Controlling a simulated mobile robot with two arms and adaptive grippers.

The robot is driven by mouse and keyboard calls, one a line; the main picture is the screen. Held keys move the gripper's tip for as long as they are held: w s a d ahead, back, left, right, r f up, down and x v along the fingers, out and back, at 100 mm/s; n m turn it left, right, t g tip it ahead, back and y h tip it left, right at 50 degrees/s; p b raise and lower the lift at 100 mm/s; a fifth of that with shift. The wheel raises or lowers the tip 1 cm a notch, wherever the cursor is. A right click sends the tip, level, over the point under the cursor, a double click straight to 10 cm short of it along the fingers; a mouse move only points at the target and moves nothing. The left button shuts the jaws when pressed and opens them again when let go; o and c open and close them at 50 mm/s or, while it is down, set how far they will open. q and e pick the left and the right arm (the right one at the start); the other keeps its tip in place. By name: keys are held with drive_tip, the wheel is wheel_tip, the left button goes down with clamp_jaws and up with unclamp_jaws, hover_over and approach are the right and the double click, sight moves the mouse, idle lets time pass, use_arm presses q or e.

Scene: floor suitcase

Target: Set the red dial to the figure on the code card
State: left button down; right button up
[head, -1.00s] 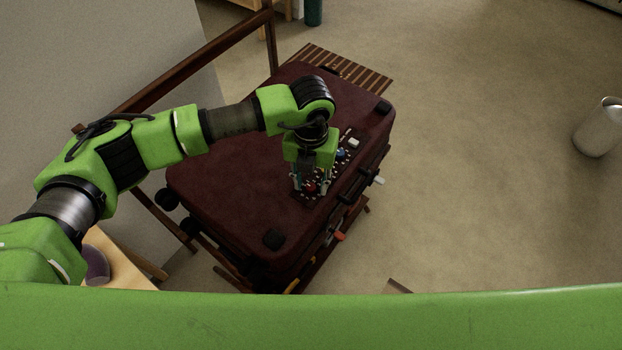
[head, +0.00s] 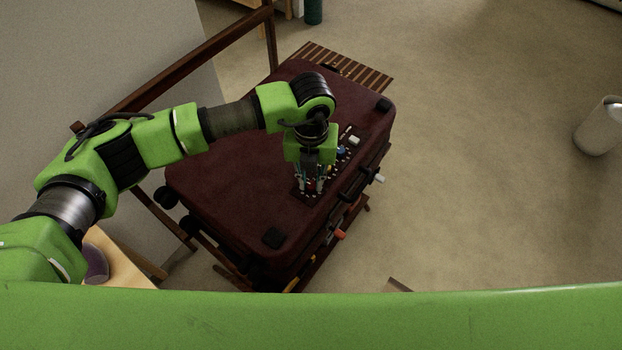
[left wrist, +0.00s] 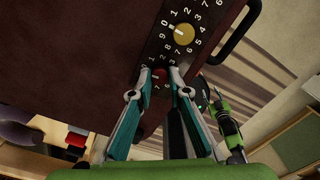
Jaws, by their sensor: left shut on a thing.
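The dark red suitcase (head: 235,165) lies flat, with a black dial strip (head: 299,193) near its right edge. The red dial (head: 312,185) is at the near end of the strip. My left gripper (head: 311,188) points down and is shut on the red dial. In the left wrist view the red dial (left wrist: 158,75) sits between the two fingertips (left wrist: 158,77), which hide part of its number ring; its setting cannot be read. A yellow dial (left wrist: 184,34) with white figures is beside it. I cannot make out a code card.
A blue dial (head: 341,153) and a white one (head: 354,141) are farther up the strip. The suitcase handle (head: 357,186) is on its right side. The floor between is clear.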

sight(311, 185)
use_arm(q)
drive_tip(key=n+b, duration=0.1)
drive_tip(key=n, duration=0.2)
drive_tip(key=shift+n, duration=1.1)
drive_tip(key=c, duration=1.9)
unclamp_jaws()
drive_tip(key=shift+r, duration=0.15)
wheel_tip(311, 185, up, 12)
drive_tip(key=shift+f, duration=0.25)
